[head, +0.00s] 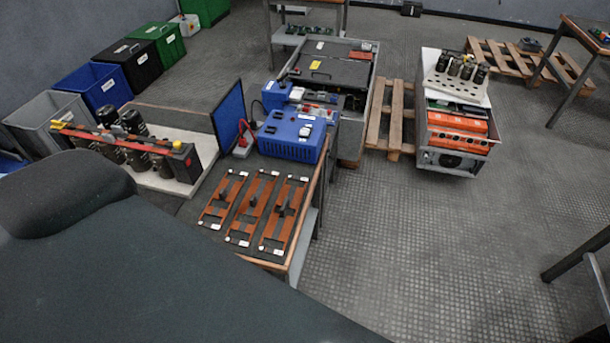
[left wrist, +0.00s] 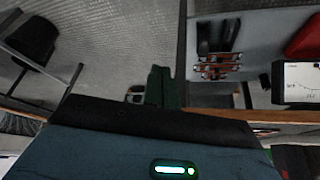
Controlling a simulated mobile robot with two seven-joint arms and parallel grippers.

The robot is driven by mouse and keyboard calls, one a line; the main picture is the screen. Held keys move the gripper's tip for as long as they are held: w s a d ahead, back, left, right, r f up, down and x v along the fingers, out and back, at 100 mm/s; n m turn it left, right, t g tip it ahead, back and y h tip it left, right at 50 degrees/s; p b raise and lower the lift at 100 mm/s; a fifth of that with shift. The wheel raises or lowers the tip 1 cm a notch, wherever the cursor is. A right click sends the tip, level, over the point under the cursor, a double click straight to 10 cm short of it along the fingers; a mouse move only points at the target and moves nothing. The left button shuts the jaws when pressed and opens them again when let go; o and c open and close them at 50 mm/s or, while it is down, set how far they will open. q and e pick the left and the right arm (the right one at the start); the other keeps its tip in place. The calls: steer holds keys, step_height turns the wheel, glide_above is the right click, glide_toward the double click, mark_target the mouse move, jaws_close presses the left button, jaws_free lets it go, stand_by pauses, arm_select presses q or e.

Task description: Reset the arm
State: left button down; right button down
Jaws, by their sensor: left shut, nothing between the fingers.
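My left gripper (left wrist: 165,88) shows as a dark shape in the middle of the left wrist view, its fingers together and empty. It touches nothing that I can make out. A large dark arm link of mine fills the lower left of the head view, and the gripper does not show there. My right gripper is in neither view.
The bench holds brown busbar plates (head: 264,206), a blue power unit (head: 292,135) and a black capacitor assembly (head: 128,148). Bins (head: 97,88) line the left wall. A grey cabinet (head: 455,153) stands beside wooden pallets (head: 398,118).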

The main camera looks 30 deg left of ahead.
arm_select(q)
steer(key=shift+w+d+f+t+h, duration=0.25)
steer(key=shift+w+f+t, duration=0.3)
steer(key=shift+t, duration=0.4)
steer(key=shift+w+d+f+t+h, duration=0.15)
steer(key=shift+w+d+f+t, duration=0.2)
steer(key=shift+f+t, duration=0.5)
steer(key=shift+r, duration=0.1)
